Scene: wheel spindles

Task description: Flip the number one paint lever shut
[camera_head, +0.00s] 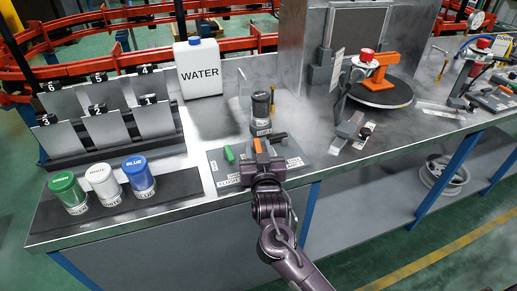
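The paint rack at the left holds two rows of grey plates with small black numbered levers. The number one lever (148,100) appears to be the right one of the lower row; its digit is too small to read for certain. I cannot tell whether it is open or shut. My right gripper (263,150) is over the front of the bench, to the right of the rack and well apart from the lever. An orange piece shows at its fingertips, and I cannot tell whether it is held. My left gripper is out of view.
Green (68,192), white (104,184) and blue (139,176) paint jars stand in front of the rack. A water jug (198,68) stands behind. A dark cylinder (261,113) and a green piece (229,154) are near my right gripper. An orange-armed turntable (381,92) is farther right.

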